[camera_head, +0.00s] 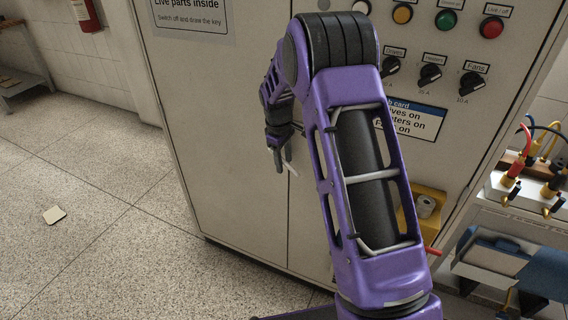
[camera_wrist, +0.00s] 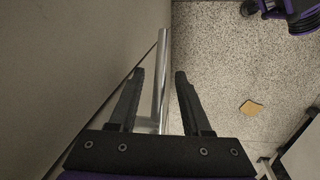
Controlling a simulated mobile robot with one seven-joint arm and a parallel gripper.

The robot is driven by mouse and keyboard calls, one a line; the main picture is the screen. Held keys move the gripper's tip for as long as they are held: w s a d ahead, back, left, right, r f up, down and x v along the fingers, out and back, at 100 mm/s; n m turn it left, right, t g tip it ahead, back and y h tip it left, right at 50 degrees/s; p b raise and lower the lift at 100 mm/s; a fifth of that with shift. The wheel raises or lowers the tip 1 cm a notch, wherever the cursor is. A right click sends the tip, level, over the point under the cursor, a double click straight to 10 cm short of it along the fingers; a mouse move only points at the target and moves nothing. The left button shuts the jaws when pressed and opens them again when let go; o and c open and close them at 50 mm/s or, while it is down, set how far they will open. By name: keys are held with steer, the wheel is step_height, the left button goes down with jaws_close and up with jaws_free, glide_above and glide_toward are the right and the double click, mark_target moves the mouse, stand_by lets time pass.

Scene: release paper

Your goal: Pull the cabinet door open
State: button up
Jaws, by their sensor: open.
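The grey cabinet (camera_head: 225,190) stands in front of me. Its door looks closed and flush, with a thin vertical seam below my gripper. The cabinet face fills the left of the wrist view (camera_wrist: 85,50). A shiny metal bar handle (camera_wrist: 163,55) runs lengthwise between my fingers in the wrist view. My gripper (camera_wrist: 160,74) is open, one finger on each side of the bar, with gaps visible on both sides. In the head view my gripper (camera_head: 280,160) is at the cabinet front, fingers pointing down; the handle is mostly hidden there.
A control panel with knobs (camera_head: 430,73) and coloured lamps is at upper right. A bench with cables (camera_head: 530,190) and a blue item stands at right. A tan card (camera_head: 54,215) lies on the speckled floor, which is otherwise open at left. A fire extinguisher (camera_head: 86,14) hangs behind.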

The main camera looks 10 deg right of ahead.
steer(key=shift+w+f, duration=0.1)
steer(key=shift+f, duration=0.35)
jaws_close()
stand_by(1.2)
